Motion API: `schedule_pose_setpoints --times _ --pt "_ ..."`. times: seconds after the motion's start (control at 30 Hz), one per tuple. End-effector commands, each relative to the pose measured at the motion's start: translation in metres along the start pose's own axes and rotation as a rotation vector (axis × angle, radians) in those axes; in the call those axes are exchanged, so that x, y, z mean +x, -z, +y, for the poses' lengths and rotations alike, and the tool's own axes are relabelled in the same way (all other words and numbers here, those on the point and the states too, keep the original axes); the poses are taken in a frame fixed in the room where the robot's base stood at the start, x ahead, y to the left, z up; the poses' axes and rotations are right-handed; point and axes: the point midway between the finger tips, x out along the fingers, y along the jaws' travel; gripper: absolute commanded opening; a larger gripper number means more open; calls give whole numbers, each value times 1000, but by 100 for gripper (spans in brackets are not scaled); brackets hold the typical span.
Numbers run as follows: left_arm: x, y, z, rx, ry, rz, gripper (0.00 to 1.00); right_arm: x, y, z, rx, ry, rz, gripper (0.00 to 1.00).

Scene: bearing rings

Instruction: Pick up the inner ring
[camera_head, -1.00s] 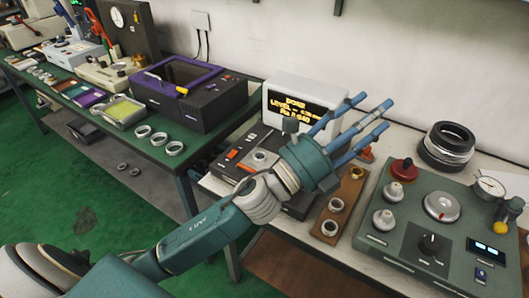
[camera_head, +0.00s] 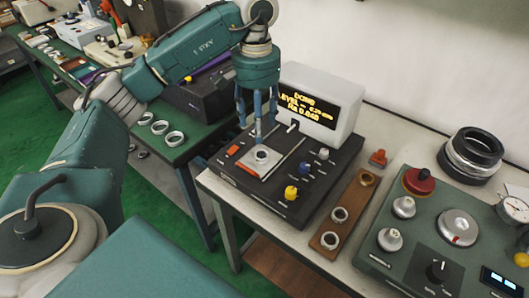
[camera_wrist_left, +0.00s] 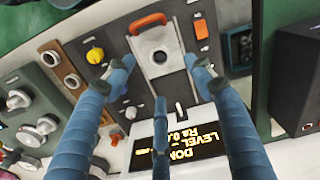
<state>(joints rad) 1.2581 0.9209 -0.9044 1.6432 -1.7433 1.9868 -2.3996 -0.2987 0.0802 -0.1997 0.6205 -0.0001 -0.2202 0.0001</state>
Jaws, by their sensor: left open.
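A small metal ring (camera_head: 262,156), which looks like the inner ring, sits on the pale plate (camera_head: 252,168) of a dark instrument. In the left wrist view the ring (camera_wrist_left: 160,58) lies on the plate between the spread fingertips. My left gripper (camera_head: 257,128) points straight down above the instrument, its blue fingers open and empty. In the left wrist view the fingers (camera_wrist_left: 159,74) surround the ring from above, apparently without touching it. My right gripper is not in view.
The instrument's lit display (camera_head: 310,102) stands just behind the gripper. A wooden holder (camera_head: 325,241) with rings is to the right, beside a green control box (camera_head: 408,259) with knobs. Several rings (camera_head: 160,127) lie on the green table at left.

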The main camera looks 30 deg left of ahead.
Motion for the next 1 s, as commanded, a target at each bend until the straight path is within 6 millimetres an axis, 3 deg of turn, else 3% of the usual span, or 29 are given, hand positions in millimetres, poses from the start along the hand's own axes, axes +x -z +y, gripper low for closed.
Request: schedule_pose_setpoints --times 0.2,0.47,0.73,1.0 --pt "34 -2 -2 2 8 -8 54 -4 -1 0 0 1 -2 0" --pt "56 0 0 3 5 -5 54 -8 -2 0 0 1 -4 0" --pt "94 7 4 1 4 -7 54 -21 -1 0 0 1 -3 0" --pt "105 8 4 2 4 -2 54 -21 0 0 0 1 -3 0"
